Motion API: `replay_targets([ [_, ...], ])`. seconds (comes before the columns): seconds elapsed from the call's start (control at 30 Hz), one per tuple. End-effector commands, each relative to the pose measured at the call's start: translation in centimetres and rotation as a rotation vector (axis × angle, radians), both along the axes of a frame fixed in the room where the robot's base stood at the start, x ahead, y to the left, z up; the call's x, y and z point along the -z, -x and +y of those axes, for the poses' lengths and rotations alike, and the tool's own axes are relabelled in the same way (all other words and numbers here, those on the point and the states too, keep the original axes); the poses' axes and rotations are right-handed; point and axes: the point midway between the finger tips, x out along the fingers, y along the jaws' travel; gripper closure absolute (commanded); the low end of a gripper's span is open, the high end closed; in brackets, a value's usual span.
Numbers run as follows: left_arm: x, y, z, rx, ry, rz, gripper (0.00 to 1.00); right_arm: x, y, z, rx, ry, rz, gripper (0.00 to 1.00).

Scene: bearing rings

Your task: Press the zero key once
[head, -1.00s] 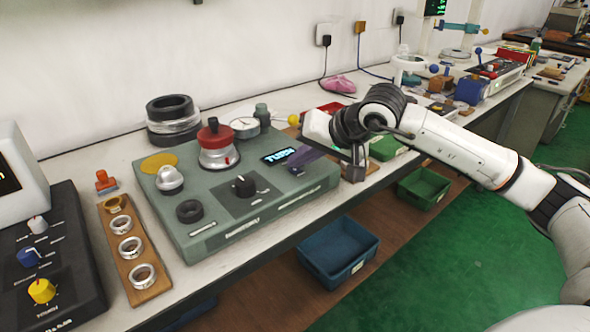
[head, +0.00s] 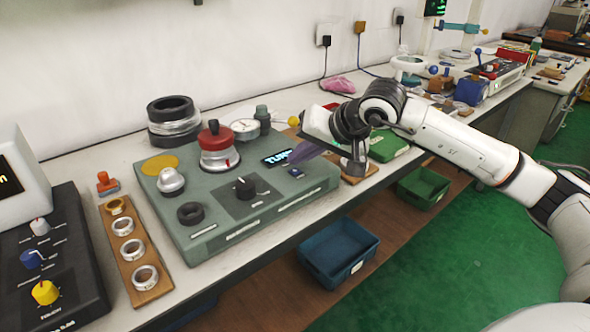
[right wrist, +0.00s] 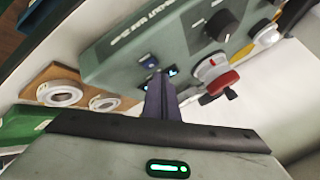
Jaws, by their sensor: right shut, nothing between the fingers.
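My right gripper (head: 300,158) is shut and empty. Its dark purple fingers (right wrist: 160,82) point down at the box above and beside the key, apparently apart from it. My left gripper is not in view.
The box top also carries a black knob (head: 244,187), a red-topped clamp (head: 217,150), a silver knob (head: 170,179) and a black ring (head: 190,213). A wooden ring tray (head: 150,294) lies left of the box. A green bin (head: 388,147) stands to its right.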

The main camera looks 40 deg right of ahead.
Motion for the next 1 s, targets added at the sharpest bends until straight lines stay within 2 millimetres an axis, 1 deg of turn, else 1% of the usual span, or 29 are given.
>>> replay_targets([
  [0.5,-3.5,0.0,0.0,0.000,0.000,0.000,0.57,-4.8,0.0,0.0,0.001,0.000,-0.001,1.00],
  [0.6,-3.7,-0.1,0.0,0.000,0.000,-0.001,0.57,-5.1,0.0,0.0,0.000,0.000,0.000,1.00],
  [1.0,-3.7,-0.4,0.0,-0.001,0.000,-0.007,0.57,-5.0,0.0,0.0,0.001,0.000,-0.001,1.00],
])
